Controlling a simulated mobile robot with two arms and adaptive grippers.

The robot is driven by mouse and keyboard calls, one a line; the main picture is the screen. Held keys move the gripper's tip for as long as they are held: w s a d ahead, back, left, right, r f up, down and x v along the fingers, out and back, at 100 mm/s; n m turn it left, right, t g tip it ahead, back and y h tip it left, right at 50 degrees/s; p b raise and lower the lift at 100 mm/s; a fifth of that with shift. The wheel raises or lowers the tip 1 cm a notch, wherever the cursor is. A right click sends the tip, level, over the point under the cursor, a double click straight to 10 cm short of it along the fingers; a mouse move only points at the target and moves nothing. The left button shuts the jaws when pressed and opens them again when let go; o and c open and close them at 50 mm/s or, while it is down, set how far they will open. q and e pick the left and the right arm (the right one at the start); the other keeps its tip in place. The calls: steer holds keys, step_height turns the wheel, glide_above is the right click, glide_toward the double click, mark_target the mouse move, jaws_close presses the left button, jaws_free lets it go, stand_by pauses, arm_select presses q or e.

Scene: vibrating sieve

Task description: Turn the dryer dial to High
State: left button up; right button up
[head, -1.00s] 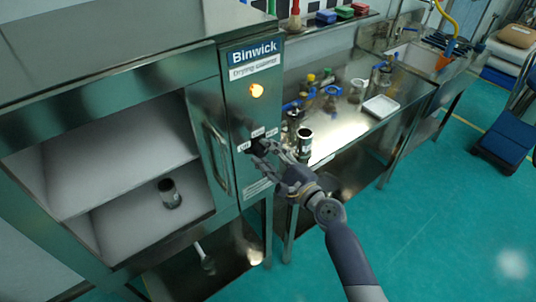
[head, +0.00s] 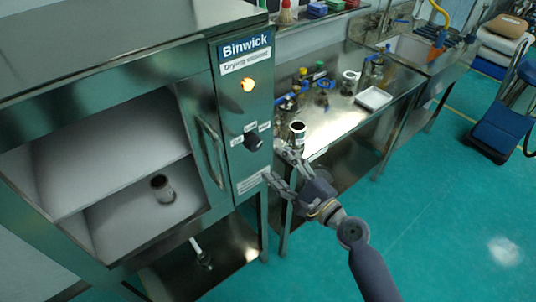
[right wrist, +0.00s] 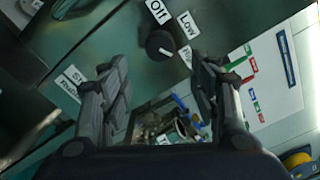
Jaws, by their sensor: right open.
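The dryer dial (head: 253,141) is a black knob on the green control panel of the Binwick drying cabinet (head: 229,110), with small white labels around it. In the right wrist view the dial (right wrist: 158,43) has a pale mark facing the partly hidden "Hi..." label (right wrist: 186,56); the "Off" label (right wrist: 157,12) and "Low" label (right wrist: 187,25) are readable. My right gripper (head: 275,164) is open and empty, right of and below the dial, apart from it. In the right wrist view the open fingers (right wrist: 158,78) leave the dial in sight between and beyond them. My left gripper is out of view.
An amber lamp (head: 248,85) glows above the dial. The cabinet's door handle (head: 212,153) is left of it. A metal cup (head: 162,188) stands inside the open cabinet. A steel bench (head: 335,118) with jars, another cup (head: 297,134) and a white tray (head: 373,98) is at right.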

steer(key=v, duration=0.3)
steer(key=shift+s+d, duration=0.2)
steer(key=shift+s, duration=0.15)
